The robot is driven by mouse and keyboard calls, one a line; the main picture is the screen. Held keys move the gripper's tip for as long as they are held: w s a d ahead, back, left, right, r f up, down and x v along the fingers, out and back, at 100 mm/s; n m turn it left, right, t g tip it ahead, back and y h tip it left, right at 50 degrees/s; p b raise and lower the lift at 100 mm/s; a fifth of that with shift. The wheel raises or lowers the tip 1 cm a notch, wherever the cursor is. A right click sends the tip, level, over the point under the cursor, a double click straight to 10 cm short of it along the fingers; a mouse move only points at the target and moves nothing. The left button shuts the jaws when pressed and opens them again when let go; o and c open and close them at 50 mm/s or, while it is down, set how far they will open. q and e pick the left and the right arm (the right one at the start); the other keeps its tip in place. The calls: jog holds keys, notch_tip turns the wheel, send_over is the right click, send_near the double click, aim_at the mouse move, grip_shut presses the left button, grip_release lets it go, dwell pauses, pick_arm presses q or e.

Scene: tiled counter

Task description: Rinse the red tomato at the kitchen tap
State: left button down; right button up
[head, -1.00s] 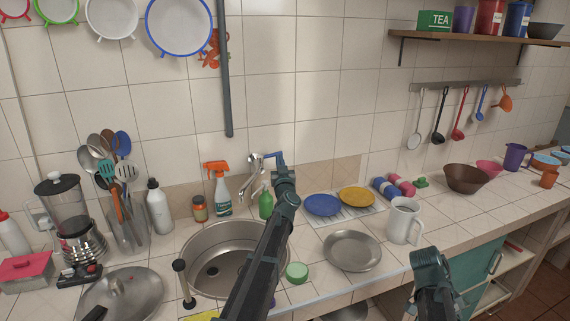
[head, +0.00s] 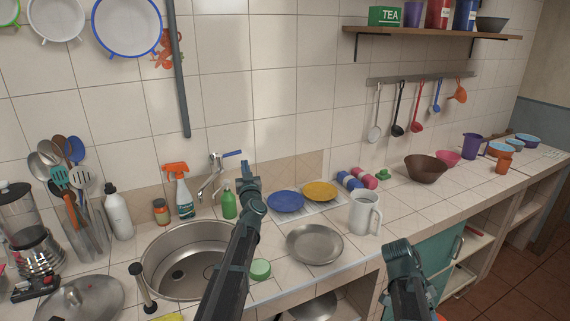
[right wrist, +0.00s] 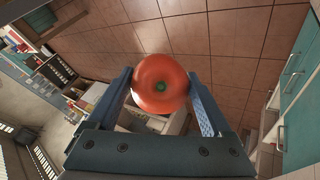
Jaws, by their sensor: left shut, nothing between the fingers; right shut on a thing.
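The red tomato (right wrist: 158,84) is between the fingers of my right gripper (right wrist: 160,73), which is shut on it in the right wrist view. It is held over the brown floor tiles, away from the sink. The kitchen tap (head: 213,178) has a blue lever (head: 232,153) and stands behind the round steel sink (head: 159,233). No water is visible from the spout. My left gripper (head: 247,170) is shut and empty, just right of the tap, near the lever; I cannot tell whether it touches.
A green bottle (head: 229,204) and a spray bottle (head: 179,190) stand close to the tap. A blue plate (head: 285,201), a yellow plate (head: 320,191), a metal plate (head: 314,244) and a white jug (head: 361,213) occupy the counter to the right. A dark-handled upright stands by the sink's left front.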

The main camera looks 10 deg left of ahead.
jog(key=shift+a+f, duration=0.1)
jog(key=shift+f, duration=0.05)
jog(key=shift+a+f+b, duration=0.1)
jog(key=shift+f+b, duration=0.55)
jog(key=shift+b, duration=0.1)
pick_arm(q)
jog(key=d+v, duration=0.1)
jog(key=v, duration=0.7)
jog(key=shift+d+f, duration=0.15)
jog(key=shift+d, duration=0.4)
